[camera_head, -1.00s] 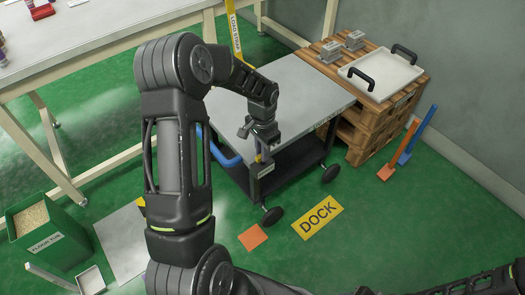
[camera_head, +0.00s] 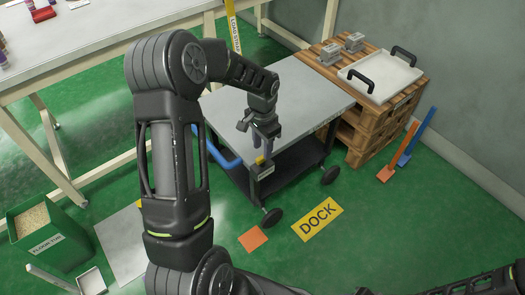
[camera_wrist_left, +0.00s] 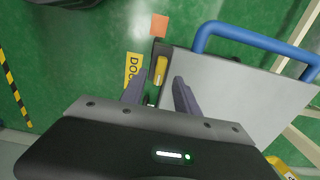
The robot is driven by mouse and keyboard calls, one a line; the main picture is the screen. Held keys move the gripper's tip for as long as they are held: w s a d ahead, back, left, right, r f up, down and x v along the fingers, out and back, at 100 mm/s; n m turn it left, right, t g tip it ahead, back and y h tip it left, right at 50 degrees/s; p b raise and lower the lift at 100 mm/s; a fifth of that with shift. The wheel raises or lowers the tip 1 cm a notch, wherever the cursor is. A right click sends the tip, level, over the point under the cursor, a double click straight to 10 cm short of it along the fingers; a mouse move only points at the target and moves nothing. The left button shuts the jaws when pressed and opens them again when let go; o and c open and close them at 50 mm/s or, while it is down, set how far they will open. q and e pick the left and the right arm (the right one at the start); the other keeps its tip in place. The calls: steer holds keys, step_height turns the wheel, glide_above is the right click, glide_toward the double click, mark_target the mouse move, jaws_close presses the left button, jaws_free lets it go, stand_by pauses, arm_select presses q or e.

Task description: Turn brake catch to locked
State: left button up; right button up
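The cart (camera_head: 300,92) has a grey top, a black lower frame and a blue handle (camera_head: 222,150). The yellow brake catch (camera_head: 260,160) sits on a dark labelled block at the cart's near corner. In the left wrist view the catch (camera_wrist_left: 160,70) shows just beyond the fingertips, between their lines. My left gripper (camera_head: 262,138) is above the catch, pointing down, its fingers apart and empty. Its spread fingers also show in the left wrist view (camera_wrist_left: 158,82). The catch appears apart from them. Part of my right arm shows at bottom right, without its gripper clearly in view.
A yellow DOCK sign (camera_head: 317,219) and an orange square (camera_head: 253,239) lie on the green floor. A pallet stack (camera_head: 360,125) with a white tray (camera_head: 392,74) stands behind the cart. A green bin (camera_head: 50,235) is at left. Floor right of the sign is clear.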

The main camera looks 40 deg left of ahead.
arm_select(q)
step_height(320, 180, up, 4)
steer(key=shift+r, duration=0.1)
steer(key=shift+w, duration=0.1)
stand_by(0.5)
steer(key=d+f+n+t+h, duration=0.35)
steer(key=d+f, duration=0.85)
steer(key=d, duration=0.4)
steer(key=s+d+f+n+g, duration=0.1)
steer(key=s+d+f, duration=0.2)
steer(key=s+d, duration=0.3)
steer(key=s+d+f+g, duration=0.1)
steer(key=s+d+f, duration=0.2)
steer(key=s, duration=0.6)
steer(key=s+d+f+n+g, duration=0.1)
steer(key=s+d+f, duration=0.2)
steer(key=s+d, duration=0.3)
steer(key=d+r+p+v, duration=0.1)
steer(key=d+p+v, duration=0.2)
steer(key=p+v, duration=1.1)
steer(key=shift+w+r+h+p, duration=0.25)
steer(key=shift+w+h+p, duration=0.15)
steer(key=shift+p, duration=0.2)
